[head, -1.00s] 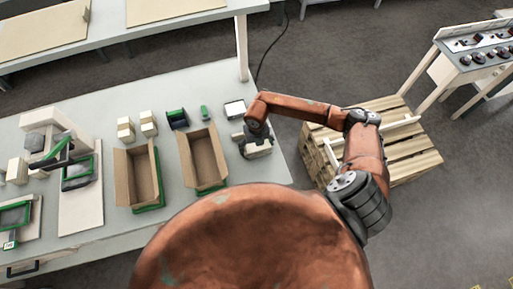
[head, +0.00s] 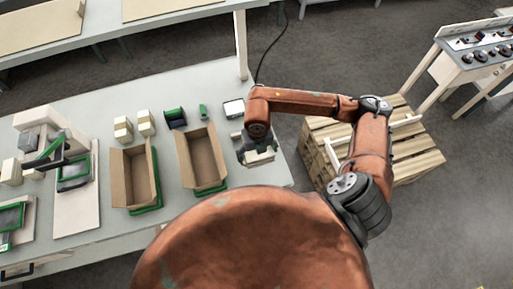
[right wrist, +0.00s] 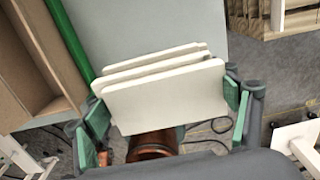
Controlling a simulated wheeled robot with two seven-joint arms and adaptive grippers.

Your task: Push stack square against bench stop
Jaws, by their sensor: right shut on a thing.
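A stack of several thin cream slabs (head: 262,157) is at the right end of the grey bench (head: 215,108). In the right wrist view the stack (right wrist: 165,98) shows its broad faces, with the slabs' top edges slightly stepped and not flush. My right gripper (head: 257,150) is over the stack. Its green-padded fingers (right wrist: 168,108) stand at both sides of the slabs, shut on them. I cannot tell whether the stack touches the bench top. I cannot make out the bench stop. My left gripper is not in view.
Two open cardboard boxes (head: 131,178) (head: 198,160) stand left of the stack, the nearer one close to my right gripper. Small cream blocks (head: 123,128) and a white-topped tray (head: 233,108) lie behind. A wooden pallet (head: 405,158) is on the floor to the right.

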